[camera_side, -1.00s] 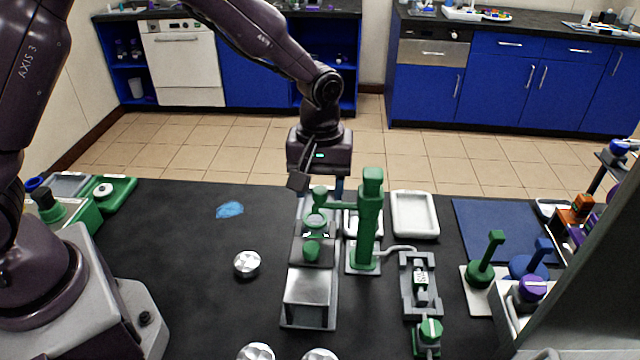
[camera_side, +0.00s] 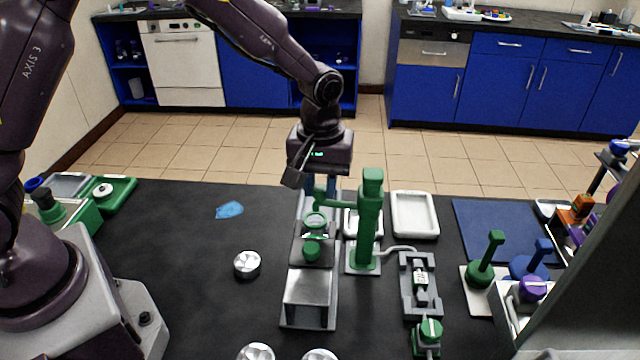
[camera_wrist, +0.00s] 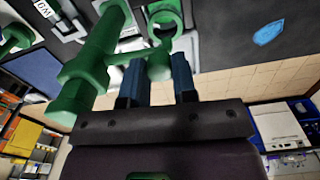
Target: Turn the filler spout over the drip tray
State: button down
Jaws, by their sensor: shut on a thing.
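The green filler is an upright column (camera_side: 368,222) on a pale base, with a spout (camera_side: 340,196) reaching left from it. My gripper (camera_side: 321,186) is at the spout's outer end, pointing down. In the wrist view my gripper's blue fingers (camera_wrist: 158,64) stand on both sides of the rounded spout end (camera_wrist: 157,70) and are shut on it. The column (camera_wrist: 95,60) is left of them there. A small white tray (camera_side: 352,229), which looks like the drip tray, is partly hidden behind the column. The spout end is left of this tray, near a green ring (camera_side: 315,221).
The green ring sits on a grey metal stand (camera_side: 308,300) left of the column. A second white tray (camera_side: 415,216) is at the right. A grey clamp fixture (camera_side: 420,285) and green and blue handles (camera_side: 488,260) stand further right. The table left of the stand is mostly clear.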

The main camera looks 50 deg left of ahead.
jog(key=w+m, duration=1.1)
jog(key=m, duration=0.6)
jog(key=shift+d, duration=0.2)
jog(key=shift+w+d+r, duration=0.1)
jog(key=shift+w, duration=0.05)
dwell(0.4)
jog(key=c, duration=0.9)
grip_release()
notch_tip(320, 180, up, 13)
